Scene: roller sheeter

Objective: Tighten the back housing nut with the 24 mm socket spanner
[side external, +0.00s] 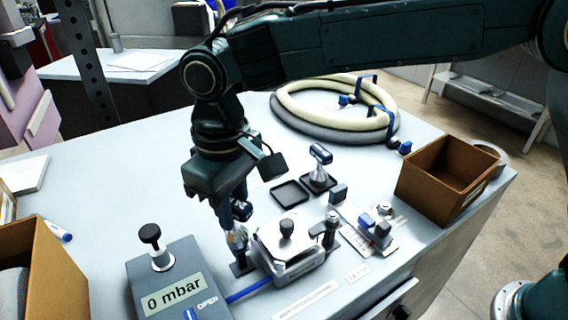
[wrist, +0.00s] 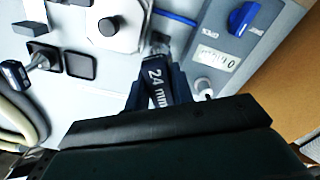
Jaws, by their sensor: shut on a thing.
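My gripper (side external: 232,208) points down, shut on the dark blue handle of the 24 mm socket spanner (side external: 237,240). In the wrist view the handle (wrist: 157,88) reads "24 mm" between my fingers. The spanner stands roughly upright, its lower end at a small dark base beside the left edge of the pale housing (side external: 290,262). The housing has a dark knob on top and also shows in the wrist view (wrist: 122,38). The back housing nut cannot be made out; I cannot tell whether the socket sits on it.
A second blue-handled spanner (side external: 320,168) stands in a black tray beside an empty black tray (side external: 290,193). The grey gauge box (side external: 170,285) reads "0 mbar"; a blue tube (side external: 248,291) runs from it to the housing. A brown bin (side external: 425,190) and coiled hose (side external: 340,134) lie farther off.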

